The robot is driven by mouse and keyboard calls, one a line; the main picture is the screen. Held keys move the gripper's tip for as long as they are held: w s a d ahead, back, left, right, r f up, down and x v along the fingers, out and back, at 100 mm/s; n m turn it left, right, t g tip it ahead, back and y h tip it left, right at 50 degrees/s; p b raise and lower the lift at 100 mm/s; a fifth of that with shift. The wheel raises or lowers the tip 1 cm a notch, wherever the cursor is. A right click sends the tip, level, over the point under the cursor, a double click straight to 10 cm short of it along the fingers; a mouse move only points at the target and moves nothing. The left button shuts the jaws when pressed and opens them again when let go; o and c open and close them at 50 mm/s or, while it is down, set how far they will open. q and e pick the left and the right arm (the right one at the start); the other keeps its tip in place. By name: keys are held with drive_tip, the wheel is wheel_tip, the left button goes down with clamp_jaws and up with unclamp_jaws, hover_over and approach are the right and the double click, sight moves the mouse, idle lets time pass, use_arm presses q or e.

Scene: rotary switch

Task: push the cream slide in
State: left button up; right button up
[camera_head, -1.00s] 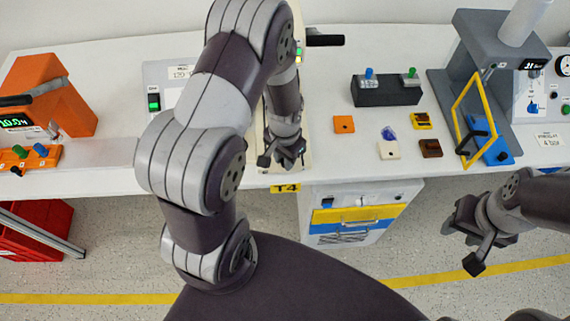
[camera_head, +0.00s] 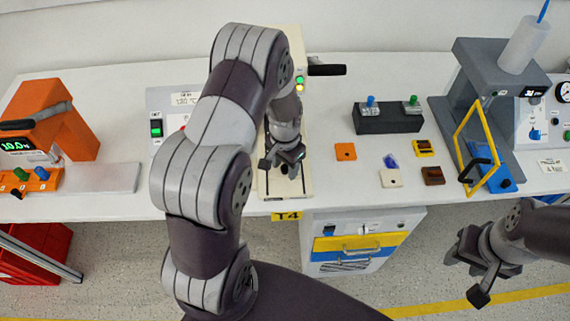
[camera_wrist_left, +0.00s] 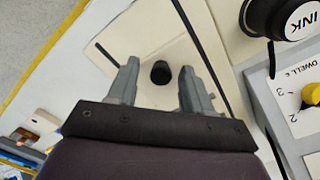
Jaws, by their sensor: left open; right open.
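The cream slide (camera_head: 303,188) is a flat cream plate at the foot of the cream machine in the middle of the table. In the left wrist view the plate (camera_wrist_left: 150,45) carries a short black knob (camera_wrist_left: 160,73). My left gripper (camera_head: 280,167) is open above the plate. In the left wrist view its fingers (camera_wrist_left: 158,92) stand on either side of the knob, with a gap on both sides; I cannot tell how high they are above it. My arm hides much of the machine in the head view. My right gripper (camera_head: 466,272) is open and empty, in front of the table.
A grey box with a green switch (camera_head: 156,128) stands left of the machine, and an orange machine (camera_head: 60,115) further left. A black block with knobs (camera_head: 388,119), several small tiles (camera_head: 391,178) and a grey press with a yellow frame (camera_head: 470,140) stand to the right.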

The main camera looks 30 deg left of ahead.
use_arm(q)
wheel_tip(320, 180, up, 13)
drive_tip(key=shift+f, duration=0.15)
drive_tip(key=shift+c, duration=0.3)
